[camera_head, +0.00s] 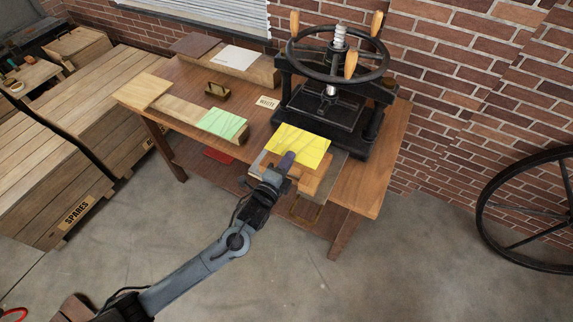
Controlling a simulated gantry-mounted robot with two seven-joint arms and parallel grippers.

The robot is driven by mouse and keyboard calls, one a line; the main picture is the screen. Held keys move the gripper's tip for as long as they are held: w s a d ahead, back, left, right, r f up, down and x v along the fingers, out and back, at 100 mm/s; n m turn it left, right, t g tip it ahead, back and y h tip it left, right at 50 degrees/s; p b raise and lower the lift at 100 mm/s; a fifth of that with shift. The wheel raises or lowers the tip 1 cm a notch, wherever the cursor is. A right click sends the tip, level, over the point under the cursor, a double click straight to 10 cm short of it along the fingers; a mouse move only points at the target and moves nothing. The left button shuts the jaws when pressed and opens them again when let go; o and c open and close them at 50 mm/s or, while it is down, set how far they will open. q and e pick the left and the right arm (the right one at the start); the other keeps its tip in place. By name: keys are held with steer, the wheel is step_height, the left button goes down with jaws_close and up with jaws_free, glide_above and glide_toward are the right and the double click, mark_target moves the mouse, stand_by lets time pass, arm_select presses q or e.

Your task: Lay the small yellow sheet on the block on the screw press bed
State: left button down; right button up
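The small yellow sheet (301,144) lies roughly flat just in front of the screw press (331,98), near the table's front edge. My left gripper (287,160) reaches in from the lower left, with one dark finger over the sheet's near edge. The other finger is hidden, so I cannot tell whether it grips the sheet or is open around it. The press bed (325,112) is dark and sits under the raised platen and screw. I cannot clearly make out a block on it. Orange-brown wood (317,187) shows under and beside the gripper. My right gripper is not in view.
A green sheet (222,123) lies on a wooden board at the table's left. A small label reading WHITE (267,103), a small brown holder (217,91) and a white sheet (235,57) on a wooden block are behind. The press handwheel (303,48) overhangs the bed.

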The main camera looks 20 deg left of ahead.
arm_select(q)
step_height(320, 180, down, 6)
steer(key=b, duration=0.5)
steer(key=shift+f, duration=0.25)
steer(key=shift+f+p, duration=0.15)
steer(key=shift+p, duration=0.15)
stand_by(2.5)
steer(key=c, duration=1.8)
jaws_free()
steer(key=o, duration=0.7)
steer(key=shift+s, duration=0.1)
